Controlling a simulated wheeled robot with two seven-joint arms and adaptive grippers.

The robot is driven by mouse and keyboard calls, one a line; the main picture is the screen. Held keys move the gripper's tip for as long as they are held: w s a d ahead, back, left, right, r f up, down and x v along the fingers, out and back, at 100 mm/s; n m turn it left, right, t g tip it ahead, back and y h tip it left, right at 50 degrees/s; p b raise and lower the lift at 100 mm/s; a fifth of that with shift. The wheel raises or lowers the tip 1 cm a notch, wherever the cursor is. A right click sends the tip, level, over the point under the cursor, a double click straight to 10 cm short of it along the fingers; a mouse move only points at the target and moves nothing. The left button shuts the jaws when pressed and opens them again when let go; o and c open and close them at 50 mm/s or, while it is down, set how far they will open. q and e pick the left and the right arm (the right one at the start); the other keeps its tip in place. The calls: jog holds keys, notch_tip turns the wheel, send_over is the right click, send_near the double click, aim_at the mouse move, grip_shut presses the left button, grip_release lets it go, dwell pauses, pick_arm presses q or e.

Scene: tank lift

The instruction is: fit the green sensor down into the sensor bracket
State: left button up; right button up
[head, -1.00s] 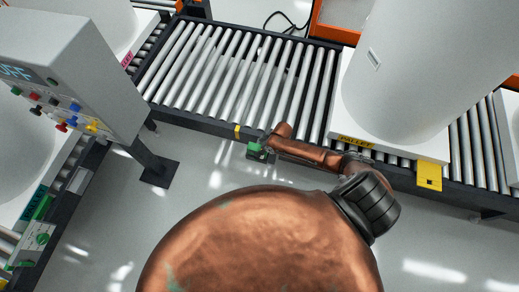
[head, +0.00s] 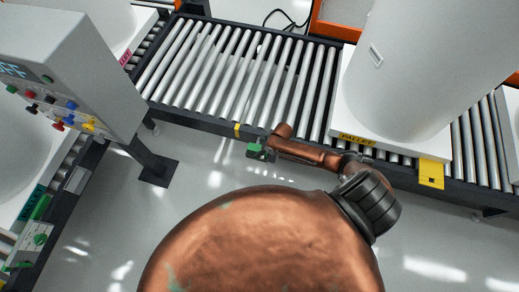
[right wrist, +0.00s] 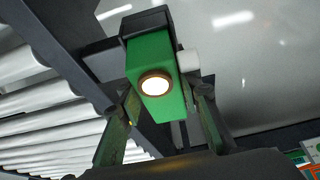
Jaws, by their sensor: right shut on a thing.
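The green sensor (head: 256,151) is held in my right gripper (head: 266,147), just off the front rail of the conveyor. In the right wrist view the sensor (right wrist: 150,58) is a green block with a lit round lens, between the two fingers of my right gripper (right wrist: 162,92). A dark bracket-like part (right wrist: 104,62) sits behind and left of the sensor, by the rail. It looks like the sensor bracket, partly hidden by the sensor. I cannot tell whether the sensor is seated in it or only close. My left gripper is not in view.
The roller conveyor (head: 205,75) runs across the back, with a yellow mark (head: 237,130) on its rail. A white tank (head: 420,65) stands on a pallet (head: 385,145) to the right. A control box (head: 75,70) on a post stands left. Open floor (head: 215,180) lies in front.

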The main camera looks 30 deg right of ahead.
jog(key=shift+f, duration=0.15)
jog(key=o, duration=1.3)
jog(key=v, duration=1.2)
jog(key=shift+f, duration=0.1)
jog(key=s+d+f+m+h, duration=0.1)
jog(key=s+d+f+m, duration=0.2)
jog(key=f, duration=0.4)
jog(key=s+d+f+h, duration=0.1)
jog(key=s+d+f, duration=0.2)
jog(key=s+f, duration=0.35)
jog(key=s+d+f+m+h, duration=0.1)
jog(key=s+d+f+m, duration=0.15)
jog(key=f, duration=0.55)
jog(key=s+a+f+g, duration=0.1)
jog(key=s+a+f, duration=0.2)
jog(key=s, duration=0.8)
jog(key=s+a+f+g, duration=0.1)
jog(key=s+a+f, duration=0.2)
jog(key=s+f, duration=0.3)
jog(key=s+a+f+m+g, duration=0.1)
jog(key=s+a+f, duration=0.3)
jog(key=s, duration=1.3)
jog(key=shift+f, duration=0.6)
